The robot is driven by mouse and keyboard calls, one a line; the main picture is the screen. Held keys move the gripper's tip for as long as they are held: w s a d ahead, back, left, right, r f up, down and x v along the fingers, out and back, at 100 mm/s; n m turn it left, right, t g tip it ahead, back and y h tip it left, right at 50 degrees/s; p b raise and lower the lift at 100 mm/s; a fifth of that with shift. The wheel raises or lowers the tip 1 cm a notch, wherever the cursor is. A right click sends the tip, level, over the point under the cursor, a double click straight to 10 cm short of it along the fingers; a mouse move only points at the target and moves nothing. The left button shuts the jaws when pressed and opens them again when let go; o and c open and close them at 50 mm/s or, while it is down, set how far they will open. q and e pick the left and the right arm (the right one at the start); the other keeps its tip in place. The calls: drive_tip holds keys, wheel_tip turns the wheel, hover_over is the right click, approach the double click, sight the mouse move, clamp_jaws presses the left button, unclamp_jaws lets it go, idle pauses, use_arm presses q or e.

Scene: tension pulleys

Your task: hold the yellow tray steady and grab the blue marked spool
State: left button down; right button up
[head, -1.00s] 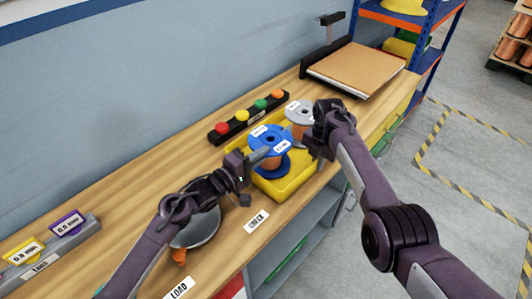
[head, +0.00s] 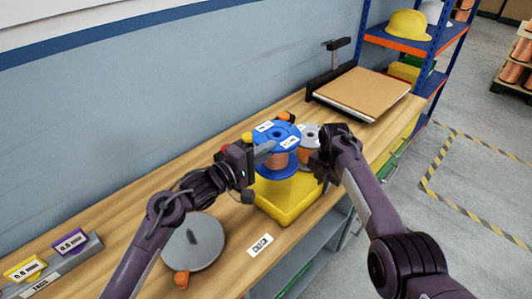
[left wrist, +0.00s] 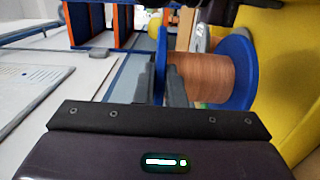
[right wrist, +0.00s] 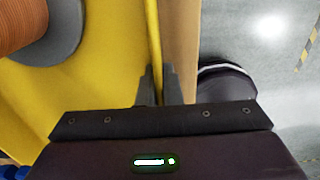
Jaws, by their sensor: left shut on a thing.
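The blue marked spool (head: 278,157) has blue flanges, white labels and copper-coloured winding. My left gripper (head: 262,152) is shut on its upper flange and holds it upright, above the tray floor. In the left wrist view the spool's copper winding (left wrist: 205,78) lies beside the fingers (left wrist: 165,85). The yellow tray (head: 290,208) sits on the bench below it. My right gripper (head: 322,172) is at the tray's right side. In the right wrist view its fingers (right wrist: 160,88) close on the thin tray wall (right wrist: 153,45). A grey-flanged spool (head: 309,137) stands in the tray, partly hidden by my right gripper.
Coloured buttons (head: 247,137) stand behind the tray, partly hidden. A grey round plate (head: 193,240) lies at the front left, and a label (head: 260,245) lies before the tray. A cardboard-topped stack (head: 362,92) stands at the back right. Bench is clear along the wall at left.

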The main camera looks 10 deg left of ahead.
drive_tip(key=o, duration=0.5)
drive_tip(key=shift+r, duration=0.1)
